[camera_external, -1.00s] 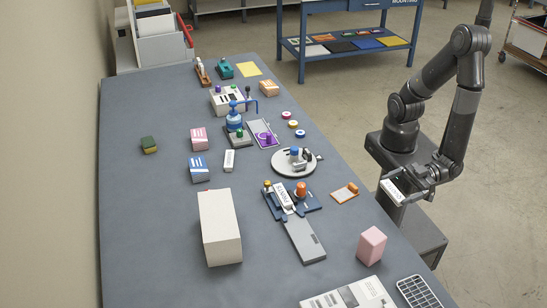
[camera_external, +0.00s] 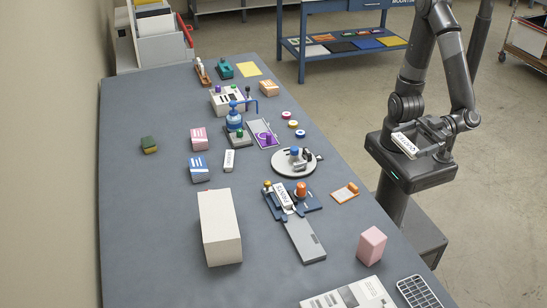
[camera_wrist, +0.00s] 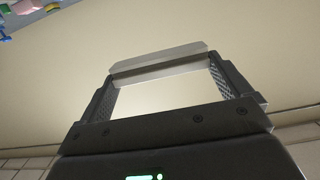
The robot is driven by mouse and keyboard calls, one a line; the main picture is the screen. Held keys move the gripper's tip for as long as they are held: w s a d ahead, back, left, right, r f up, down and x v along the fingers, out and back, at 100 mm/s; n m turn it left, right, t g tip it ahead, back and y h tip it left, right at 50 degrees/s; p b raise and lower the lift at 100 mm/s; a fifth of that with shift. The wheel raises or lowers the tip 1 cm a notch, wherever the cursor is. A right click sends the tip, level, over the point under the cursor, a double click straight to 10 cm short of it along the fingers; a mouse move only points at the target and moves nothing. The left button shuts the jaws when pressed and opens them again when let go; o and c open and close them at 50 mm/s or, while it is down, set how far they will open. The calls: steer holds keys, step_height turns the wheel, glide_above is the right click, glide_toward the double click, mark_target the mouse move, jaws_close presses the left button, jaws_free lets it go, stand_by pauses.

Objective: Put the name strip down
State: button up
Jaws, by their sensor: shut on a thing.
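My gripper (camera_external: 416,143) is shut on a white name strip (camera_external: 403,145) with dark lettering. It holds the strip in the air to the right of the table, above my own base. In the wrist view the strip (camera_wrist: 158,63) shows nearly edge-on, spanning between the two fingertips. A second white lettered strip (camera_external: 283,197) sits in a blue fixture (camera_external: 312,201) on the table. The lettering on the held strip is too small to read surely.
The long grey-blue table (camera_external: 155,240) has free room at its left and front left. A white box (camera_external: 219,227), a pink block (camera_external: 371,246), an orange-edged tray (camera_external: 344,194) and a round turntable (camera_external: 290,168) stand on it. A blue-framed bench (camera_external: 345,42) is behind.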

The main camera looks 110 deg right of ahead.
steer(key=w+r, duration=0.2)
steer(key=w, duration=1.3)
steer(key=w+r, duration=0.2)
steer(key=w, duration=1.3)
steer(key=w+d+f, duration=0.3)
steer(key=w+d, duration=1.7)
steer(key=w, duration=0.1)
glide_above(225, 211)
steer(key=f, duration=1.1)
steer(key=shift+s+d+f, duration=0.1)
steer(key=shift+d+f, duration=0.1)
steer(key=shift+f, duration=0.05)
steer(key=shift+a+f, duration=0.3)
steer(key=shift+f, duration=1.85)
